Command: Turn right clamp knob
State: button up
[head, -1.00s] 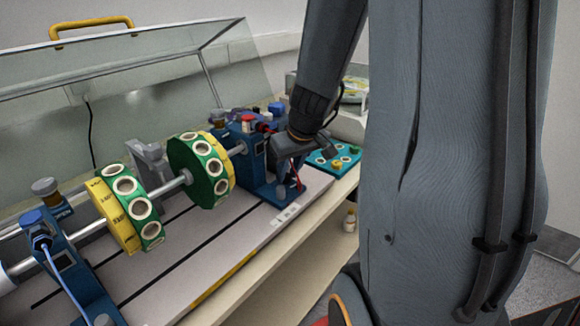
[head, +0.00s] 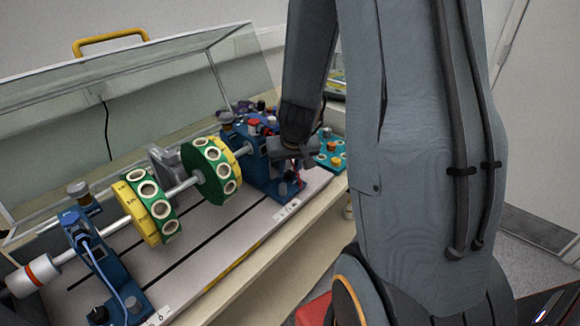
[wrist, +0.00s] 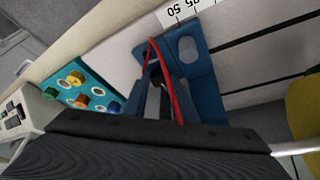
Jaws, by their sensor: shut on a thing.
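The right blue bearing stand (head: 258,165) carries the right end of the shaft. Its slotted foot (wrist: 205,60) shows in the wrist view. My gripper (wrist: 155,78) reaches down over this foot, and its two fingers are closed on the dark right clamp knob (wrist: 153,68). The fingers hide most of the knob, so I cannot tell how far it is turned. In the head view my gripper (head: 290,172) is at the stand's right side, partly hidden behind its own wrist. A red cable (wrist: 173,85) loops close beside the fingers.
The left blue stand (head: 88,260) with its own black knob is at the front left. The shaft carries yellow and green discs (head: 212,170). A teal board (head: 332,152) lies right of the base plate. An open clear cover (head: 150,85) rises behind.

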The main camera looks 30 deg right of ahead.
jog(key=shift+w+r, duration=0.1)
jog(key=shift+w, duration=0.05)
jog(key=o, duration=1)
jog(key=shift+o, duration=0.2)
jog(key=p+v, duration=0.7)
jog(key=shift+s+r, duration=0.3)
